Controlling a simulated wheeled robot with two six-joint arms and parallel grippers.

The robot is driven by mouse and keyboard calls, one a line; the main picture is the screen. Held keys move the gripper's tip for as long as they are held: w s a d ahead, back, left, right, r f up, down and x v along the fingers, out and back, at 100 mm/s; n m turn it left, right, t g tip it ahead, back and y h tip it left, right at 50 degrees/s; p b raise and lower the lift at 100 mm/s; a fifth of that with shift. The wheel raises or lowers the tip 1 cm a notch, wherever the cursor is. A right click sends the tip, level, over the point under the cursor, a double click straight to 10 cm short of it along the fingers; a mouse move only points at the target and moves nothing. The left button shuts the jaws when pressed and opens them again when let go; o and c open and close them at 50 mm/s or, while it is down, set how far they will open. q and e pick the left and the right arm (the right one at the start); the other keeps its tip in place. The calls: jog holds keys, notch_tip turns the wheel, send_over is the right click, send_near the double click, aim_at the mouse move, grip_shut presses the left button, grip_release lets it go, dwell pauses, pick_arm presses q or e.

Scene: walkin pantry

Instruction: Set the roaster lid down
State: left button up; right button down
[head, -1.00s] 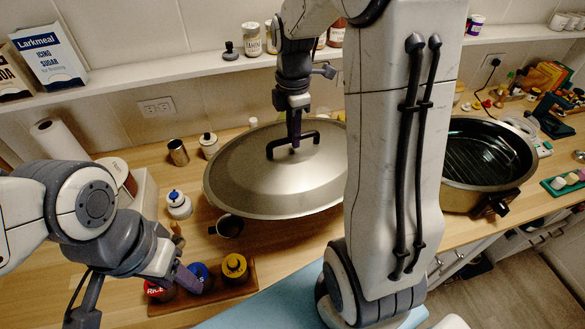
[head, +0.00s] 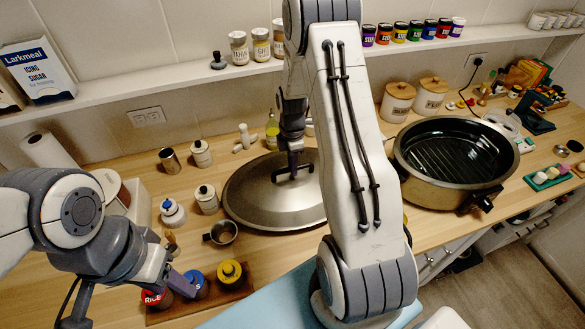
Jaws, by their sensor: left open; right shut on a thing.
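The roaster lid (head: 262,200) is a large domed metal oval with a dark handle on top. It is low over the wooden counter, left of the roaster, and looks level; I cannot tell whether its rim touches the wood. My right gripper (head: 292,172) comes down from above and is shut on the lid's handle. The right arm hides the lid's right end. The roaster (head: 452,165) stands uncovered, with a dark ridged inside. My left gripper (head: 178,282) is open at the lower left, beside the jars with red, blue and yellow lids.
A metal cup (head: 221,232) stands close to the lid's left front edge. White bottles (head: 206,199) stand left of the lid. A wooden tray (head: 246,286) holds the jars (head: 231,273). Lidded canisters (head: 397,101) stand behind the roaster. A shelf (head: 130,93) runs above the counter.

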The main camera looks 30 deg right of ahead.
jog(key=shift+f, duration=1)
jog(key=shift+f, duration=0.2)
jog(key=c, duration=0.8)
grip_release()
